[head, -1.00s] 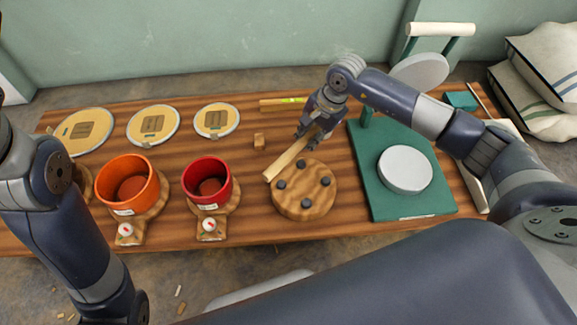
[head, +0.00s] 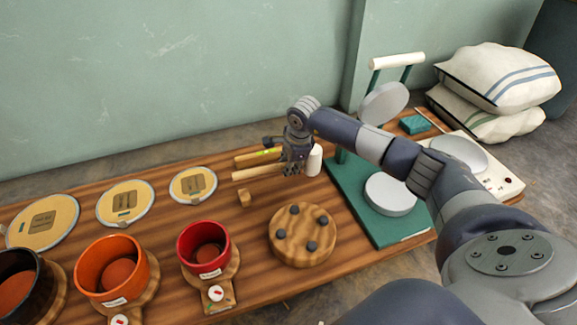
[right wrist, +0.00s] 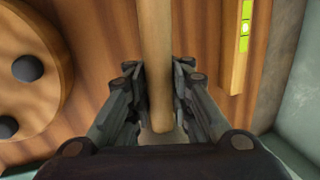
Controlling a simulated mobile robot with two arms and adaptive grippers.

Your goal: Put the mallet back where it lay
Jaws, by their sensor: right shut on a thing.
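The mallet has a pale wooden handle (head: 258,172) pointing left and a white head (head: 314,160) on the right side of my right gripper (head: 293,168). The right gripper is shut around the handle. In the right wrist view the handle (right wrist: 156,60) runs between the fingers of the right gripper (right wrist: 158,85); the head is not clearly seen there. The mallet is near the back edge of the wooden table (head: 170,240); I cannot tell whether it touches the tabletop. My left gripper is out of view.
A wooden bar with a green vial (head: 258,155) lies just behind the mallet. A small wooden block (head: 244,197) and a round board with dark pegs (head: 303,234) are in front.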

